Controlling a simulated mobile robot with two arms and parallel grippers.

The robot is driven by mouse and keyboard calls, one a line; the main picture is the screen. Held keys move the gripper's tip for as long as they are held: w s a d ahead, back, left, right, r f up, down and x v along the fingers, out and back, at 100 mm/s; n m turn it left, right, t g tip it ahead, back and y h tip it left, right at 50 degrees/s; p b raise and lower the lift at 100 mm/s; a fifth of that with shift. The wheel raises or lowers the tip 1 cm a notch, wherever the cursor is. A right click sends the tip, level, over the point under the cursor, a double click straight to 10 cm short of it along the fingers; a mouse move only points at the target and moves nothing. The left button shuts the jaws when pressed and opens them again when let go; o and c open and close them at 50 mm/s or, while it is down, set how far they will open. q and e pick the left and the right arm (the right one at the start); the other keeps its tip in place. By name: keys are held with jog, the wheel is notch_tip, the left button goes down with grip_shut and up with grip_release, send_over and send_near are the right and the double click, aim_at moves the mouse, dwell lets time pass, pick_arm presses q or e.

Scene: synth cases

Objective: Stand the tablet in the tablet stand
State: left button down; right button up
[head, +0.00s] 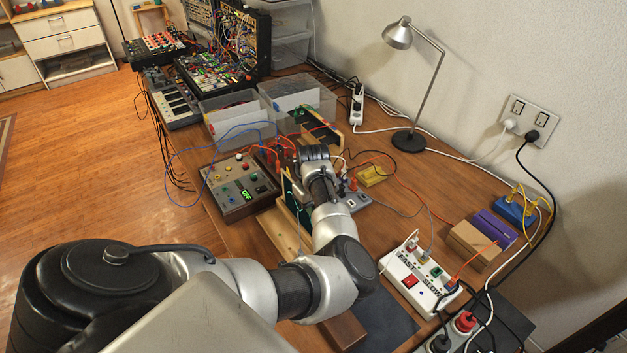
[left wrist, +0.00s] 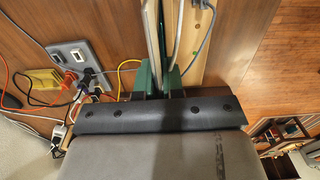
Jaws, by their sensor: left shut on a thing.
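My left gripper (left wrist: 160,77) has green fingers, shut on a thin upright slab, which I take to be the tablet (left wrist: 153,32). I see the slab edge-on in the left wrist view, pale on one side and dark on the other. A pale wooden base (left wrist: 192,55), probably the tablet stand, lies right beside and below it. In the head view the wooden base (head: 284,236) shows left of my wrist, with a dark green upright face next to it. My wrist hides the fingertips there, and I cannot tell whether the slab sits in the stand. My right gripper is not in view.
A grey control box (head: 240,186) stands left of the stand, and a grey switch box (head: 354,199) right. A white switch box (head: 416,278), a wooden block (head: 472,246) and a lamp (head: 409,141) stand further right. Loose cables cross the table.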

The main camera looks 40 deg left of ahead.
pick_arm(q)
jog(key=shift+f, duration=0.2)
jog(key=c, duration=1.2)
grip_release()
jog(key=shift+o, duration=0.2)
notch_tip(320, 180, up, 11)
jog(key=shift+f+b, duration=0.1)
jog(key=shift+b, duration=0.7)
